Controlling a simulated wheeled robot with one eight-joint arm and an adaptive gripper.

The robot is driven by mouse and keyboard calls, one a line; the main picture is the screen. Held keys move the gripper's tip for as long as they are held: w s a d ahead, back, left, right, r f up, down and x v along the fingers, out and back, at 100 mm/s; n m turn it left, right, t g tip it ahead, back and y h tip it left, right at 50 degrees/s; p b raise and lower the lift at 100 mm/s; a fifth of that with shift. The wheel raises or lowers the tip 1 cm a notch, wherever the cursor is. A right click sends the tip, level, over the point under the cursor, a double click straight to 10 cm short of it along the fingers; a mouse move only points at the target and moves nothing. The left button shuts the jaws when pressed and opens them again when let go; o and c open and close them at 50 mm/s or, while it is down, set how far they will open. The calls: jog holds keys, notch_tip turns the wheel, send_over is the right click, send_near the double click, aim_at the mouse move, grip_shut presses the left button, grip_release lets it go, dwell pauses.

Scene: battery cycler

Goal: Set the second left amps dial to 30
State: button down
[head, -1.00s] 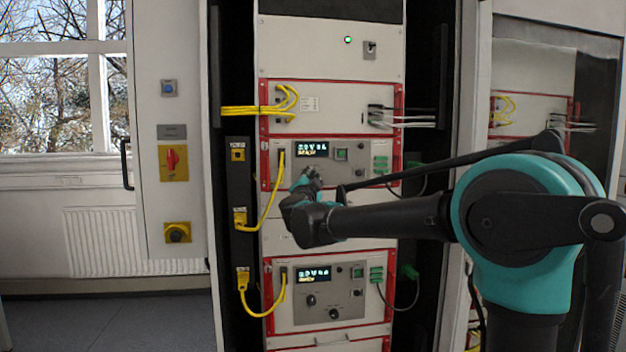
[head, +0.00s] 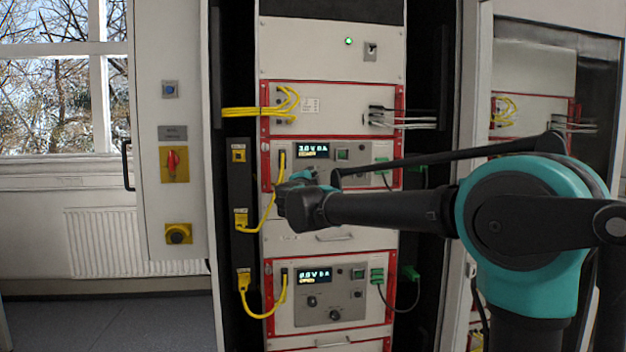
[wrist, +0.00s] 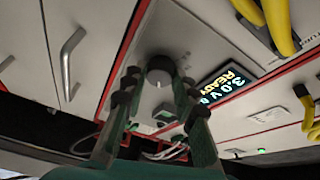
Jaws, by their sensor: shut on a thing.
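A dark round dial (wrist: 159,66) on a pale panel sits between the two fingertips of my gripper (wrist: 158,79) in the wrist view, with a finger on each side. My gripper is shut on it. In the head view my gripper (head: 287,190) is at the lower part of the upper dial unit, whose display (head: 311,150) is lit. The wrist view shows this display (wrist: 230,84) tilted, reading about 3.0 V and READY; the amps figure is partly hidden by a finger. My gripper and wrist hide the dials of this unit in the head view.
A similar unit with a lit display (head: 314,276) and dials (head: 310,301) is below. Yellow cables (head: 270,205) hang close to the left of my gripper. A drawer handle (wrist: 68,62) shows in the wrist view.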

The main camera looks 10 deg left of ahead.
jog(key=c, duration=1.2)
grip_release()
jog(key=s, duration=0.8)
jog(key=s+a+f, duration=0.1)
jog(key=s, duration=0.3)
jog(key=shift+w, duration=0.1)
